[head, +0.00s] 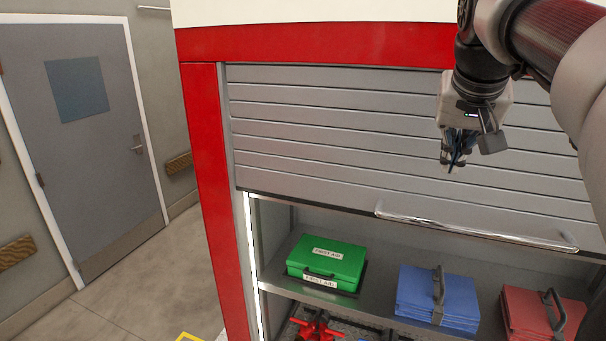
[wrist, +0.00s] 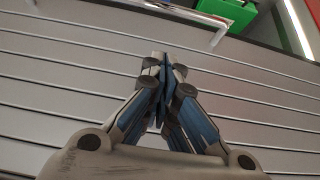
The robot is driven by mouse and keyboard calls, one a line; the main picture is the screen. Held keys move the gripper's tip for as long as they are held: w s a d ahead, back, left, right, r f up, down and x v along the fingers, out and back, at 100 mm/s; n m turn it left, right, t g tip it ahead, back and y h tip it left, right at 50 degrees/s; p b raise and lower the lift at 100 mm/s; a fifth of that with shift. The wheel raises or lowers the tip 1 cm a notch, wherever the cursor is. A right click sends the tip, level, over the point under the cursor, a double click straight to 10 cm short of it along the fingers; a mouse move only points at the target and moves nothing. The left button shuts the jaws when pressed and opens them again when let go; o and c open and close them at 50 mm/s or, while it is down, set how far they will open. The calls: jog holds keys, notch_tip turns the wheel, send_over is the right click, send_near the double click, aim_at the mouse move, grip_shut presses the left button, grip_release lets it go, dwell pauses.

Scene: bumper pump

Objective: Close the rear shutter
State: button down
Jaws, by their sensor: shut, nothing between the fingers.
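The rear shutter (head: 320,130) is a grey slatted roller door, partly lowered. Its bottom edge hangs above the shelf, leaving the lower compartment open. A chrome bar handle (head: 470,228) runs along the bottom of the shutter at the right. My gripper (head: 452,168) is shut and empty, in front of the upper right slats and above the handle. In the wrist view, my gripper (wrist: 165,65) points across the slats (wrist: 60,90), with the handle (wrist: 150,10) beyond the fingertips at the top. I cannot tell whether the fingers touch the slats.
Inside the compartment, a green first aid box (head: 326,262), a blue folded bundle (head: 438,297) and a red bundle (head: 545,315) sit on the shelf. Red valve fittings (head: 318,330) show below. A red frame post (head: 217,200) borders the left side. Open floor (head: 140,270) lies left, before a grey door (head: 85,140).

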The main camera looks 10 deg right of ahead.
send_near(437, 203)
jog(key=shift+w+f, duration=0.4)
jog(key=shift+w, duration=0.1)
notch_tip(437, 203, down, 4)
jog(key=shift+r, duration=0.2)
jog(key=shift+s+a+f, duration=0.15)
jog(key=shift+s+f, duration=0.05)
jog(key=shift+f, duration=0.2)
jog(key=shift+w+f, duration=0.1)
jog(key=shift+f, duration=0.05)
